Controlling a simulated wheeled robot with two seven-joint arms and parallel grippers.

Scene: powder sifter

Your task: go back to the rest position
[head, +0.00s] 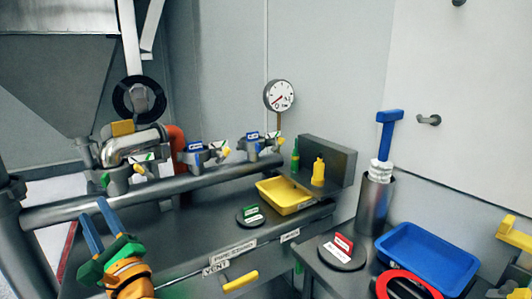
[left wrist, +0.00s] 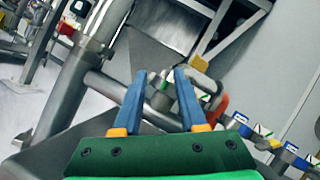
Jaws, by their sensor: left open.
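My left gripper (head: 99,227) is at the lower left of the head view, with blue fingers pointing up, spread apart and empty. In the left wrist view its two blue fingers (left wrist: 157,98) stand apart with nothing between them. Beyond them is the steel pipework with a yellow tag and a red elbow. The gripper appears in front of the horizontal pipe (head: 100,206) in the head view; I cannot tell the gap. My right gripper is not clearly seen in either view.
A steel bench carries a yellow tray (head: 283,195), a yellow bottle (head: 318,172) and a green bottle (head: 295,156). A gauge (head: 279,95) stands behind. At right are a blue tray (head: 427,262), a steel cylinder (head: 374,205) with a blue-handled tool (head: 389,128), and a red ring (head: 408,276).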

